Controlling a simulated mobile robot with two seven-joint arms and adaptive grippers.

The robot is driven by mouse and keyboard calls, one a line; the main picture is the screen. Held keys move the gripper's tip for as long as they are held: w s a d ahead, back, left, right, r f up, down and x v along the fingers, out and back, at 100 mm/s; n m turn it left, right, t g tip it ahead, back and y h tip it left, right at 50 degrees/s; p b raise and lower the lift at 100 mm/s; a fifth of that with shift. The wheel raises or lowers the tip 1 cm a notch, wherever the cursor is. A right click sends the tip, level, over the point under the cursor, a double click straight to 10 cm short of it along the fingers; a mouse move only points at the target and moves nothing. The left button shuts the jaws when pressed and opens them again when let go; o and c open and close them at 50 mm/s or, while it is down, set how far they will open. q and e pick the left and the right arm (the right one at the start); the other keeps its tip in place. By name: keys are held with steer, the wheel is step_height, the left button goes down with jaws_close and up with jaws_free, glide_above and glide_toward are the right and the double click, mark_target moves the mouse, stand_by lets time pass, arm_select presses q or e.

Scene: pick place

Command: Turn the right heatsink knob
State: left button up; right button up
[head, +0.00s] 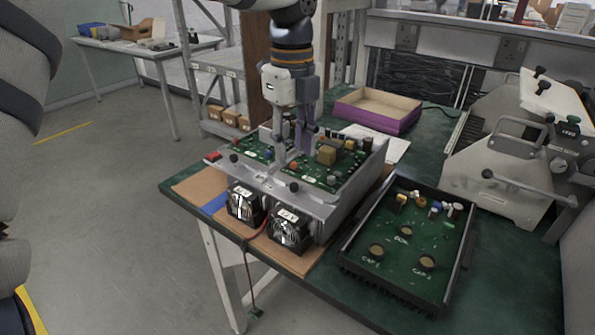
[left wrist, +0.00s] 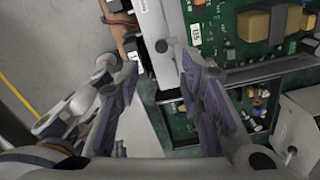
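The heatsink unit (head: 330,203) is a grey metal box with green circuit boards on top, standing on the bench. A small dark knob (head: 234,158) shows at its left front corner in the head view. In the left wrist view the purple-padded fingers (left wrist: 160,70) are spread wide. A round black knob (left wrist: 162,46) shows on the pale panel between them; I cannot tell which one. My right gripper is out of view.
Two black fans (head: 290,230) stand at the unit's front. An open black tray (head: 412,244) with a green board lies to the right. A purple-sided box (head: 378,110) is behind, and a grey machine (head: 510,165) stands at the right. Green bench top is clear at the lower right.

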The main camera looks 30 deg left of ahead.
mark_target(294, 184)
arm_select(q)
step_height(294, 184, down, 8)
steer(key=shift+w+r, duration=0.1)
steer(key=shift+r, duration=0.1)
steer(key=shift+c, duration=0.3)
